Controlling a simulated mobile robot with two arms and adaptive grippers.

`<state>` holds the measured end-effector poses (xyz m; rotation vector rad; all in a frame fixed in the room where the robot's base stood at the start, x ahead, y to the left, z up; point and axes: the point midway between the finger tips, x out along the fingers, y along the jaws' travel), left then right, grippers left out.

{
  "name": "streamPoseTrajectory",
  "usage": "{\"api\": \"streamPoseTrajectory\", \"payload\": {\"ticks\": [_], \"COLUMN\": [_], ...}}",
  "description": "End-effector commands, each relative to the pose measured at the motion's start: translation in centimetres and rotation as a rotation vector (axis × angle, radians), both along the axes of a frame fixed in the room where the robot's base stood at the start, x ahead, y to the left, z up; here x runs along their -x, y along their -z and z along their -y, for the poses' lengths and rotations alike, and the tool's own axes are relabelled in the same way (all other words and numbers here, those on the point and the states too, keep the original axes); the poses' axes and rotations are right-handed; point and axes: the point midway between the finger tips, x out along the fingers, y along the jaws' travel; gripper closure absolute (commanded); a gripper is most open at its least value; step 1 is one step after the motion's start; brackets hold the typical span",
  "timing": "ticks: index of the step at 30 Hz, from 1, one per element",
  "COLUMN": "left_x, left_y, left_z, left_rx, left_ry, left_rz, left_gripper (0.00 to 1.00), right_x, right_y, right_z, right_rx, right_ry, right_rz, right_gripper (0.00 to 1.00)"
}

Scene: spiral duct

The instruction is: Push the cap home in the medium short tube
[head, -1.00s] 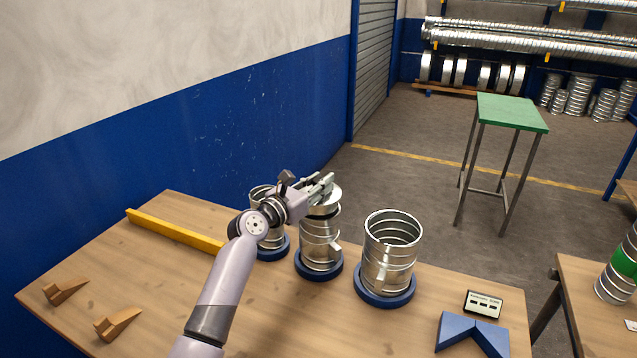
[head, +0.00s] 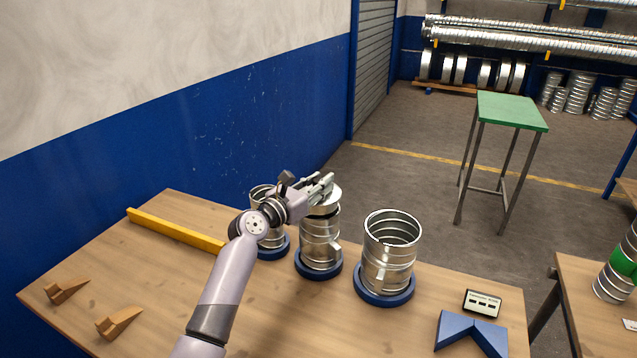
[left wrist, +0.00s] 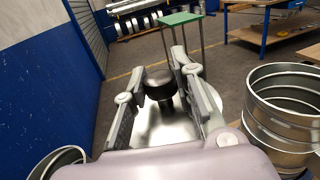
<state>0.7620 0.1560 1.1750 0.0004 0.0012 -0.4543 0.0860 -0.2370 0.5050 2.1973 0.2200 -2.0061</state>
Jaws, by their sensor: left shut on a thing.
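The medium short tube (head: 320,242) is the middle of three shiny spiral tubes and stands upright on a blue round base. The metal cap (head: 328,206) sits at its top, with a dark band just below its bright side. I cannot tell how deep it is seated. My left gripper (head: 325,184) is over the cap, shut on it. In the left wrist view the gripper's fingers (left wrist: 160,66) stand either side of the cap's dark knob (left wrist: 160,84), above the shiny cap plate (left wrist: 165,125). My right gripper is not in view.
A wider open tube (head: 388,262) stands close on the right, and a narrower open tube (head: 268,238) on the left behind my arm. A yellow bar (head: 175,231), two wooden wedges (head: 118,323), a blue V-block (head: 471,335) and a small panel (head: 482,303) lie on the table.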

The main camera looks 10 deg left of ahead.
Motion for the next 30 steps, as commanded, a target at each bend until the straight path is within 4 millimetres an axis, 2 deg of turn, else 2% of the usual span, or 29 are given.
{"api": "streamPoseTrajectory", "payload": {"ticks": [30], "left_x": [0.0], "left_y": [-0.2], "left_z": [0.0], "left_rx": [0.004], "left_ry": [0.0], "left_rz": [0.0], "left_gripper": [1.0], "right_x": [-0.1], "right_y": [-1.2], "right_z": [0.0], "right_rx": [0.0], "right_ry": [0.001], "right_rz": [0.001], "right_gripper": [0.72]}}
